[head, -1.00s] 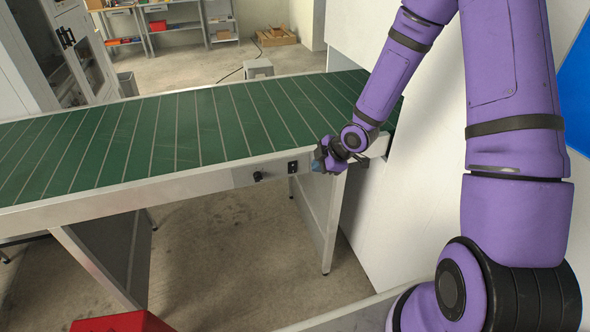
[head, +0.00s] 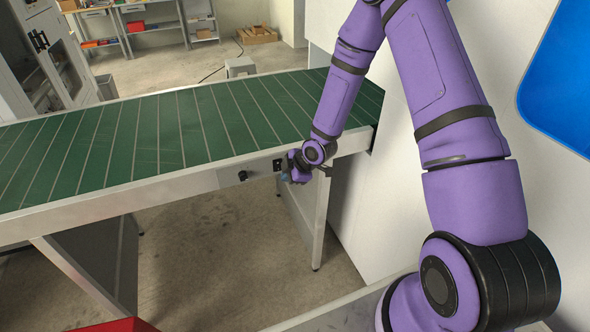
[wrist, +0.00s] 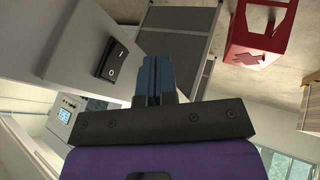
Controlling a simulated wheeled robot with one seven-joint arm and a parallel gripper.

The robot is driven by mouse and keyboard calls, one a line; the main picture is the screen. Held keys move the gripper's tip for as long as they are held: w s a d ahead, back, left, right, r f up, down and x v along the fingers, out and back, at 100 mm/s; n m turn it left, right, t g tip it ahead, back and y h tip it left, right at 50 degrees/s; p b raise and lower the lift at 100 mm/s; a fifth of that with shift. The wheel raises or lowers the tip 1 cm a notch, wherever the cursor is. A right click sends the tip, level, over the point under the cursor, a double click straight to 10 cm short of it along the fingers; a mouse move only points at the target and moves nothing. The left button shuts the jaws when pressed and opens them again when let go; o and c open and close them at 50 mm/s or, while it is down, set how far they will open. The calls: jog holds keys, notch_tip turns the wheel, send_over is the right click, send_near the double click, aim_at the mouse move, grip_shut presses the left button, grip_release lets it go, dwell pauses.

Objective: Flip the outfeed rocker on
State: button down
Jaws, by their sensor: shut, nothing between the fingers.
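The outfeed rocker (head: 277,165) is a small black switch on the metal side rail of the green conveyor (head: 150,140). In the wrist view the rocker (wrist: 115,55) shows larger, a black switch with O and I marks on a grey panel, left of the fingers. My gripper (head: 285,177) is just right of and slightly below the rocker in the head view. In the wrist view its blue fingertips (wrist: 154,62) are pressed together with nothing between them. A gap shows between them and the rocker; whether they touch cannot be told in the head view.
A black knob (head: 242,175) sits on the same rail, left of the rocker. A white machine wall (head: 365,200) stands close on the right of my gripper. A red object (wrist: 258,32) and a small lit screen (wrist: 65,114) show in the wrist view.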

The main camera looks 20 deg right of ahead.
aim_at(278, 166)
jog(key=shift+w+a+f, duration=0.1)
jog(key=shift+w+f, duration=0.1)
jog(key=shift+w, duration=0.85)
jog(key=shift+w+f, duration=0.2)
jog(key=shift+w, duration=0.85)
jog(key=shift+w+f+t, duration=0.1)
jog(key=shift+w+t, duration=0.1)
jog(key=shift+t, duration=0.1)
